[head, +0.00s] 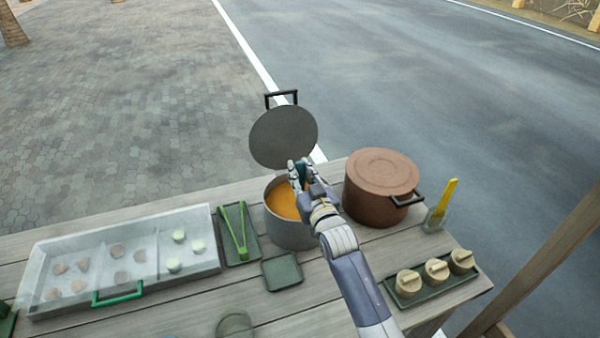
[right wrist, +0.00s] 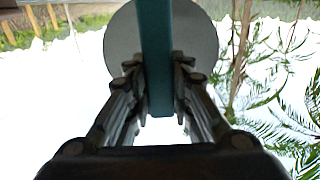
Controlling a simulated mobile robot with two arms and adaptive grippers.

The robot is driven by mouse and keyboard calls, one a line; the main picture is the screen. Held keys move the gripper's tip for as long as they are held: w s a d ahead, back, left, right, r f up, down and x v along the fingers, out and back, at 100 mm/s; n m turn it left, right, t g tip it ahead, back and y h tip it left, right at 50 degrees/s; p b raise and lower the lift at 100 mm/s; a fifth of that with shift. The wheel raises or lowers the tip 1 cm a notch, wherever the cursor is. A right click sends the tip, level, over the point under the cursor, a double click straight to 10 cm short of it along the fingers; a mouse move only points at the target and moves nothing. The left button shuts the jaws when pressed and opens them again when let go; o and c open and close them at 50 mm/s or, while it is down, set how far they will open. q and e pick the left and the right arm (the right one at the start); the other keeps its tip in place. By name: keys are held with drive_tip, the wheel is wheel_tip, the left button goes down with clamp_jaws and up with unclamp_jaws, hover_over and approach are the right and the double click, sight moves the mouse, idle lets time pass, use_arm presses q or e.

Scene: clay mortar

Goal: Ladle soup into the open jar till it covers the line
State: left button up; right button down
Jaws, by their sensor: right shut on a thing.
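The grey pot (head: 291,236) stands on the wooden table with orange soup (head: 281,200) inside. Its round dark lid (head: 283,137) stands raised behind it. My right gripper (head: 300,170) is over the pot's right side, shut on a teal handle, likely the ladle's. The handle (right wrist: 157,60) runs upright between the fingers in the right wrist view. The ladle's bowl is hidden. A dark greenish round vessel (head: 235,325), perhaps the open jar, is cut off by the bottom edge. Its line and contents cannot be made out. My left gripper is not in view.
A brown lidded pot (head: 382,178) stands close right of the soup pot. A glass with a yellow brush (head: 441,205) and a tray of several lidded pieces (head: 437,277) are further right. Green tongs (head: 236,232), a small square plate (head: 282,272) and a clear food case (head: 122,262) lie left.

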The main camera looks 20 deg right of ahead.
drive_tip(key=shift+r, duration=0.15)
wheel_tip(320, 180, up, 11)
drive_tip(key=p, duration=1)
drive_tip(key=shift+f, duration=0.3)
